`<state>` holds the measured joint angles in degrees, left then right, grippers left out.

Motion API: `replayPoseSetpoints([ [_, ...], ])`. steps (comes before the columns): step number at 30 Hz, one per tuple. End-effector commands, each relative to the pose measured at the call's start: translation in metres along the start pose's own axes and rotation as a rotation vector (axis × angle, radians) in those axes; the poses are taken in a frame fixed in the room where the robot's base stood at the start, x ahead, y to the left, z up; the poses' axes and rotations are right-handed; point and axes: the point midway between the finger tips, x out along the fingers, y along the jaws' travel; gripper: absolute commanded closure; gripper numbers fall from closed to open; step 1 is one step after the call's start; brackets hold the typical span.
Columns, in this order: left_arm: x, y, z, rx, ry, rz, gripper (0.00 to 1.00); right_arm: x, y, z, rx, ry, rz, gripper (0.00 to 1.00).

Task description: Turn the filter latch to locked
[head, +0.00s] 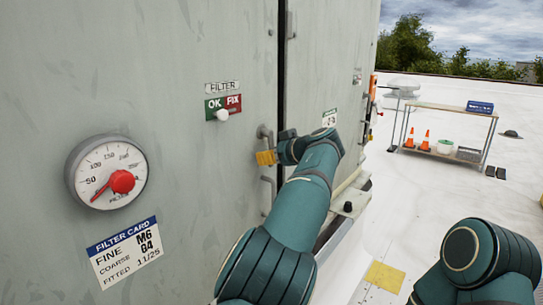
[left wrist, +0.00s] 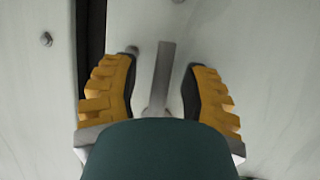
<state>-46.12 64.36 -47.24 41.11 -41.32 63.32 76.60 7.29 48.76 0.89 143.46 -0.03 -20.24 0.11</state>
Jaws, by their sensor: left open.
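The grey metal latch (head: 267,192) is on the cabinet door beside the dark door seam. Its upper part (head: 264,132) shows above my left gripper, and its middle is hidden behind the gripper. My left gripper (head: 266,158), with yellow fingers, is at the latch. In the left wrist view a flat grey latch lever (left wrist: 165,75) stands between the two open fingers (left wrist: 163,95), with a gap on each side. The lever's lower end is hidden by my own wrist. I cannot read any locked mark. My right arm shows at the lower right, with its gripper out of view.
A cart (head: 443,109) with orange cones stands far right. The white roof between is mostly clear, with a yellow patch (head: 384,277).

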Motion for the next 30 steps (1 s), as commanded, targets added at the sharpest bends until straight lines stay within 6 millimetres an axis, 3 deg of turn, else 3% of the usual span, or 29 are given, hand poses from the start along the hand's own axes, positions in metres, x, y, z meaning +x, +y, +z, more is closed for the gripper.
replayPoseSetpoints([
  [5, -0.019, 0.001, -0.001, 0.0, 0.001, 0.003, 0.55, 0.0, 0.0, 0.0, 0.0, 0.0, 0.0, 1.0],
  [18, -0.101, 0.0, -0.001, 0.0, 0.001, 0.002, 0.55, 0.0, 0.0, 0.0, 0.0, 0.0, 0.0, 1.0],
  [24, -0.117, 0.0, -0.001, -0.001, 0.001, 0.0, 0.55, 0.0, 0.0, 0.0, 0.0, 0.0, 0.0, 1.0],
  [30, -0.119, 0.0, -0.001, -0.001, 0.001, -0.001, 0.55, 0.0, 0.0, 0.0, 0.0, 0.0, 0.0, 1.0],
])
